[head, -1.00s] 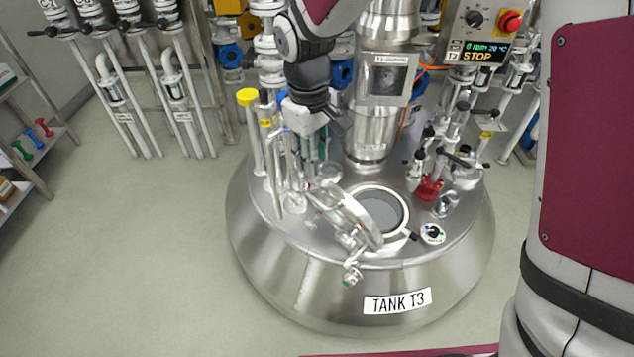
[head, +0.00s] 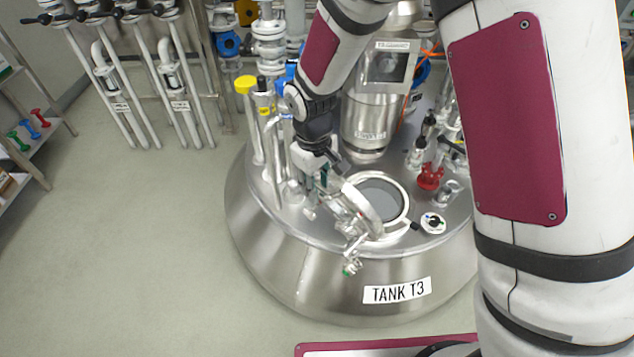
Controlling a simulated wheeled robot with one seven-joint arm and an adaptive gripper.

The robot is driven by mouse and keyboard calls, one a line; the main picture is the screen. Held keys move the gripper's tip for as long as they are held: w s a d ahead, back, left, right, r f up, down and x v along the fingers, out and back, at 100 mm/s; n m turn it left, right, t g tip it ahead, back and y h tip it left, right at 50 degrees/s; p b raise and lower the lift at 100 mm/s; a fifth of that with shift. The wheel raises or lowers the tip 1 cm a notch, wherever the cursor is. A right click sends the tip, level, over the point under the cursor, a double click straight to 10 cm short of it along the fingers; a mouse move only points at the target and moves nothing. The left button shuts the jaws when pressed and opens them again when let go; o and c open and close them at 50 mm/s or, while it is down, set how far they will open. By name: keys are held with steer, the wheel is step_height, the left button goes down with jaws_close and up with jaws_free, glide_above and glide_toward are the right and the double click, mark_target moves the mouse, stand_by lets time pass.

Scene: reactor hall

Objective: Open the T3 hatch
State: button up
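The T3 hatch is on top of the steel tank labelled TANK T3 (head: 397,291).
Upright pipes, one with a yellow cap (head: 245,84), stand just left of my gripper. A sight-glass column (head: 372,125) rises behind the opening. A red fitting (head: 430,177) and a round dial (head: 433,223) lie to its right. The floor at left is clear.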

jaws_close()
steer(key=w+d, duration=0.1)
steer(key=d, duration=0.1)
steer(key=w+d+r, duration=0.1)
steer(key=w+d, duration=0.1)
steer(key=w+d+r, duration=0.1)
steer(key=w, duration=0.1)
steer(key=shift+w+d+r, duration=0.15)
steer(key=shift+d+r, duration=0.05)
steer(key=shift+d, duration=0.2)
jaws_free()
step_height(320, 180, up, 12)
steer(key=shift+s+a, duration=0.3)
steer(key=shift+a, duration=0.05)
